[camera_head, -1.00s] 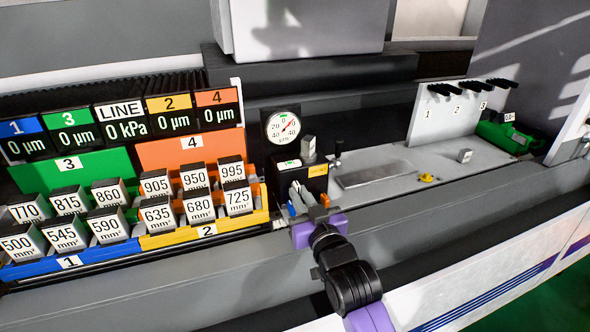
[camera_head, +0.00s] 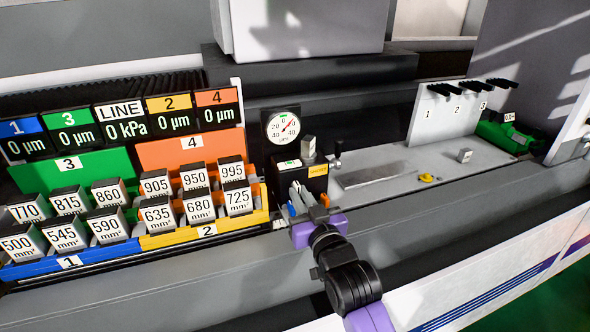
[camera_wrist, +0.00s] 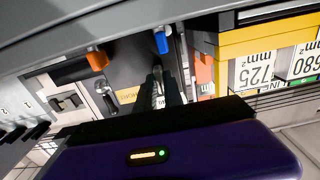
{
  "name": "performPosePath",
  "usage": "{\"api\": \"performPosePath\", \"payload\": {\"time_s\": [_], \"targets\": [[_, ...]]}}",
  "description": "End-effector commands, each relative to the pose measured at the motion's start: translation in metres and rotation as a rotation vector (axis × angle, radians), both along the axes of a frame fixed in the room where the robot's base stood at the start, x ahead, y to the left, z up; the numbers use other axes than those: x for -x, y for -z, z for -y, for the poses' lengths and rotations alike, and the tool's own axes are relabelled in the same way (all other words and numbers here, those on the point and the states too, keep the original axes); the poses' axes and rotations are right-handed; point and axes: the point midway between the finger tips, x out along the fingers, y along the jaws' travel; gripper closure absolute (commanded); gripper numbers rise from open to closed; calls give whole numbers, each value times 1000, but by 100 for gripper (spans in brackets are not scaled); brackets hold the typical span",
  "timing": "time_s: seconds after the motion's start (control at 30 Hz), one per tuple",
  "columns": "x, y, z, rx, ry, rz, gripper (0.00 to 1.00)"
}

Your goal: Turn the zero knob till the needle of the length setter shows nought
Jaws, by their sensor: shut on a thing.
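The length setter is a black box (camera_head: 287,165) with a round white dial (camera_head: 283,127) above it. The dial's red needle points up and to the right, off the green mark at nought, on the right-hand side of the scale. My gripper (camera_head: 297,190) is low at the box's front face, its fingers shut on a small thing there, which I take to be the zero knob. The knob itself is hidden by the fingers. The wrist view shows the fingers (camera_wrist: 160,88) against the dark box, between an orange piece (camera_wrist: 97,60) and a blue piece (camera_wrist: 162,42).
Stepped racks of numbered blocks (camera_head: 157,214) stand close on the left. A small grey block (camera_head: 308,146) sits on top of the box. On the right is a grey bench with a flat plate (camera_head: 378,174), a yellow part (camera_head: 426,178) and a green device (camera_head: 503,136).

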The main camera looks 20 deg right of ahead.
Motion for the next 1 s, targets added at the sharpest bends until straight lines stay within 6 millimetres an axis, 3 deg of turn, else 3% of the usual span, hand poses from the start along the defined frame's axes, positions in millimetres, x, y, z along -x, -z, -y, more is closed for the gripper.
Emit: {"api": "performPosePath", "payload": {"time_s": [0.33,0.77,0.8,0.9,0.93,1.0], "targets": [[0,0,-1,-349,-1,-1,100],[0,0,0,-418,0,-1,100],[0,0,0,-422,1,-1,84],[0,0,0,-420,1,-1,65],[0,0,0,-420,1,-1,60],[0,0,0,-420,0,-1,60]]}}
